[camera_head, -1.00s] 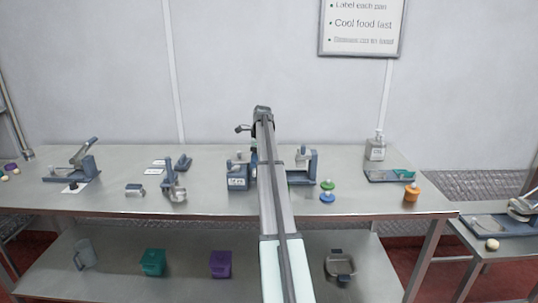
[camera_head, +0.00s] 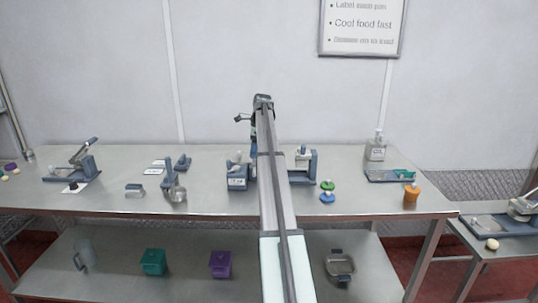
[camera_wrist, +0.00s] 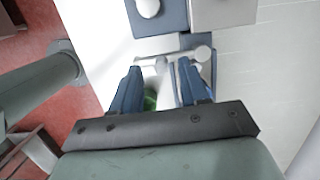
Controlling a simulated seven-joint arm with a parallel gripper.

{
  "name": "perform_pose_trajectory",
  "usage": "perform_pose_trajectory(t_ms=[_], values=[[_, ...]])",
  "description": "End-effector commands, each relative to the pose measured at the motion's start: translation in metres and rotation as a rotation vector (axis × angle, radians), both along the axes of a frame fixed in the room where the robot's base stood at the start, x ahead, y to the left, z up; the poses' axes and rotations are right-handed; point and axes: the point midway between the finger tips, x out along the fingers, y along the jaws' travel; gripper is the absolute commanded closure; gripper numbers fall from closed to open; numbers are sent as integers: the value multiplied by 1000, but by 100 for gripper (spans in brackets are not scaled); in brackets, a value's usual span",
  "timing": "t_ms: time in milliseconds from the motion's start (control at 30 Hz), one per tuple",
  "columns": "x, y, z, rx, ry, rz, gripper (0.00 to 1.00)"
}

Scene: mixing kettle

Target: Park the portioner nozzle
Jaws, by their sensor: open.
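My gripper (camera_wrist: 158,68) is open in the wrist view, with its two blue fingers apart. A pale grey rod-like part with a rounded end (camera_wrist: 203,53) lies across, just beyond the fingertips; I cannot tell whether it is the nozzle or whether it touches a finger. Beyond it are a blue body with a white knob and a grey block (camera_wrist: 222,12). My arm hides the fingertips there.
Green (camera_head: 327,185) and blue (camera_head: 327,197) knobbed pieces and an orange container (camera_head: 411,196) stand to the right. A ladle-like piece in a stand (camera_head: 177,193) is to the left. The table front (camera_head: 225,207) is mostly bare. Bins and a pan sit on the lower shelf.

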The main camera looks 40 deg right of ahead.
Motion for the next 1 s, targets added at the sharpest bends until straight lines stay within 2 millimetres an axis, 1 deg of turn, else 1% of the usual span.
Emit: perform_pose_trajectory(t_ms=[200,467,567,1000], values=[[1,0,18,-1,-1,0,55],[0,0,26,-1,-1,0,55],[1,0,32,-1,-1,0,55],[1,0,67,-1,-1,0,55]])
